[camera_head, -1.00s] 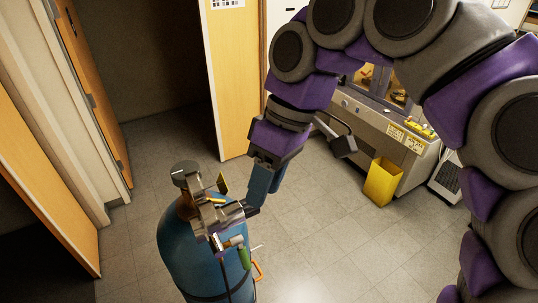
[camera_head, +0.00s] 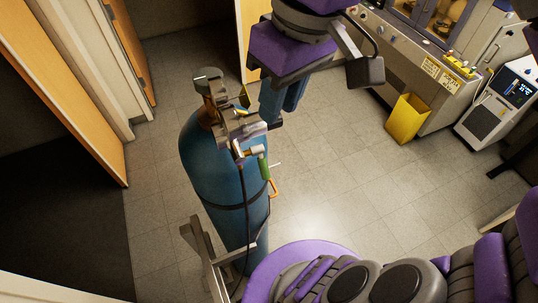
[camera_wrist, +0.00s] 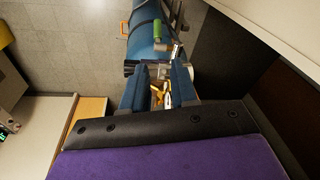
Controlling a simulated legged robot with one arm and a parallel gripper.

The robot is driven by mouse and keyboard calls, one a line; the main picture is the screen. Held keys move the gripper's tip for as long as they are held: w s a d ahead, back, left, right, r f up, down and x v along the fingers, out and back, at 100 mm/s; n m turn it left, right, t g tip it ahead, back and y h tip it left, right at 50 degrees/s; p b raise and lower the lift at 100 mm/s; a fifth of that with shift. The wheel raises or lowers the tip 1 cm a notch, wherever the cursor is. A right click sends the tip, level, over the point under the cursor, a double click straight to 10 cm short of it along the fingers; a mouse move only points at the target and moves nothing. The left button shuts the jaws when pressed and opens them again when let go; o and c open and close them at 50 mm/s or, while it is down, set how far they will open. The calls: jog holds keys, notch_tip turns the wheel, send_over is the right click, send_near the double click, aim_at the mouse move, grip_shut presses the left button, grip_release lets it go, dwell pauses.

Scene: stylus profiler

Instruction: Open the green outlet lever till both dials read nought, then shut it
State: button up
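The blue gas cylinder (camera_head: 213,160) stands upright with a dark knob (camera_head: 208,75) on top and a metal regulator (camera_head: 232,128) at its neck. Small yellow dial faces (camera_head: 244,97) sit on the regulator; their readings are too small to tell. The green outlet lever (camera_head: 263,168) hangs below the regulator on its right; it also shows in the wrist view (camera_wrist: 157,32). My gripper (camera_head: 268,118) is just right of the regulator, above the lever. In the wrist view its blue fingers (camera_wrist: 159,68) are apart, with metal and yellow regulator parts seen between them. Contact cannot be told.
An orange hook (camera_head: 273,188) hangs below the lever. A metal bracket (camera_head: 205,262) stands in front of the cylinder. A yellow bin (camera_head: 407,118), a bench machine (camera_head: 400,60) and a white unit (camera_head: 500,105) are at right. The floor between is clear.

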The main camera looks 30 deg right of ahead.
jog(key=s+a+m+t+h+b, duration=0.2)
jog(key=s+a+b, duration=0.1)
jog(key=s, duration=0.1)
jog(key=m+t+b, duration=0.1)
jog(key=m+b, duration=0.1)
send_near(265, 166)
jog(key=x, duration=0.9)
jog(key=shift+w, duration=0.1)
jog(key=shift+c, duration=0.4)
grip_shut()
